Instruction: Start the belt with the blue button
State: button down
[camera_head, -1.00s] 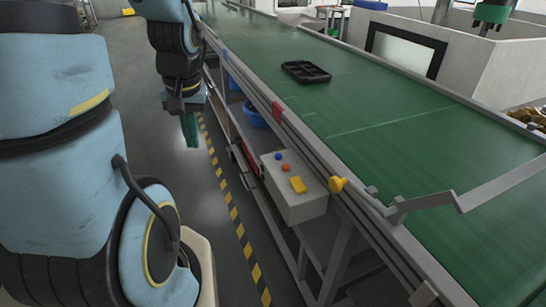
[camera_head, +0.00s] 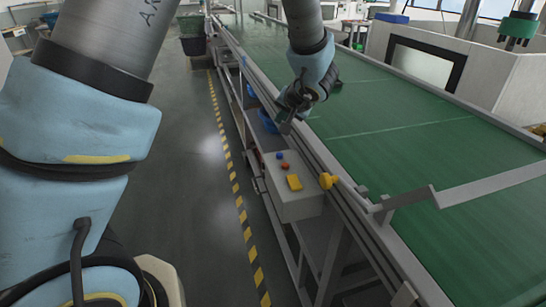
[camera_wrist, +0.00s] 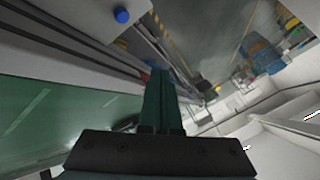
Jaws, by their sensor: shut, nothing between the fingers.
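The blue button (camera_head: 279,155) is a small round cap on the top of a light grey control box (camera_head: 302,208) at the belt's side. It also shows at the top of the wrist view (camera_wrist: 122,15). My gripper (camera_head: 285,127) is beyond the box, by the belt's side rail, apart from the button. In the wrist view its green fingers (camera_wrist: 163,95) are together and empty. The green belt (camera_head: 400,135) runs alongside. Whether the belt moves cannot be told.
A red-orange button (camera_head: 285,166) and a yellow switch (camera_head: 294,182) sit beside the blue button. A yellow knob (camera_head: 328,181) juts from the rail. A grey bar (camera_head: 490,185) crosses the belt. The floor left of the striped line is clear.

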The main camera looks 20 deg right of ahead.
dwell(0.4)
jog(key=b, duration=0.4)
send_over(280, 156)
notch_tip(280, 156, down, 8)
jog(key=shift+s+r, duration=0.1)
jog(key=shift+r, duration=0.1)
jog(key=f+b, duration=0.1)
jog(key=b, duration=0.1)
jog(key=shift+f+b, duration=0.15)
jog(key=shift+b, duration=0.15)
